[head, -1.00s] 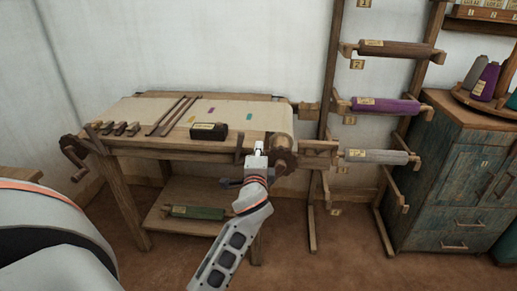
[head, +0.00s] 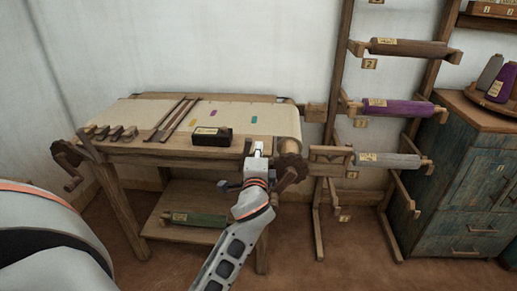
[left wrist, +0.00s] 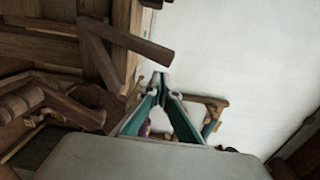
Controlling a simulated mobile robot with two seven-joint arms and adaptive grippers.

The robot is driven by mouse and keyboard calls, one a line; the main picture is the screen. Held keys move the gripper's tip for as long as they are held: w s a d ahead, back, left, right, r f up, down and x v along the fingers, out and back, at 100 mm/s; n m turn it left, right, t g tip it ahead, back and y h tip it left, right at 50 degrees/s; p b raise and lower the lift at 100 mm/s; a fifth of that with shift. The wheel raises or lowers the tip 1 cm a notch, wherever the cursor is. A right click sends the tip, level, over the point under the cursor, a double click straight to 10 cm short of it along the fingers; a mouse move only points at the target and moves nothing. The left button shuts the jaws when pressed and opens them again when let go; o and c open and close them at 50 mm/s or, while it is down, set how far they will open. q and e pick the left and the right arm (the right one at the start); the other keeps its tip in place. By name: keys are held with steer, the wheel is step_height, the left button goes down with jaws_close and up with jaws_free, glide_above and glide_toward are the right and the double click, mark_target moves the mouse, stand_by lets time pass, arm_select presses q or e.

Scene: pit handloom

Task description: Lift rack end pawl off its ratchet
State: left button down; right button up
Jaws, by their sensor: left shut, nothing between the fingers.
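The rack-end ratchet (head: 290,168), a dark toothed wheel with a crank, is at the loom's right front corner, beside the rack. My left gripper (head: 257,148) is shut and empty, just left of this wheel at the front edge. A small dark wooden piece (head: 248,143), perhaps the pawl, stands upright behind the fingertips, partly hidden. In the left wrist view the closed fingertips (left wrist: 160,80) point at open space. A brown wooden bar (left wrist: 140,42) is near them, apart in the picture. Whether the pawl touches the ratchet teeth cannot be told. My right gripper is not in view.
The loom table (head: 190,152) carries cloth, several small wooden blocks, sticks and a black box (head: 212,137). A second crank wheel (head: 66,158) is at its left end. A yarn rack (head: 338,100) and a blue cabinet (head: 465,185) stand right. Floor in front is clear.

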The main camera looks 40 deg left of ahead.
arm_select(q)
steer(key=shift+s+a, duration=0.1)
steer(key=shift+a, duration=0.2)
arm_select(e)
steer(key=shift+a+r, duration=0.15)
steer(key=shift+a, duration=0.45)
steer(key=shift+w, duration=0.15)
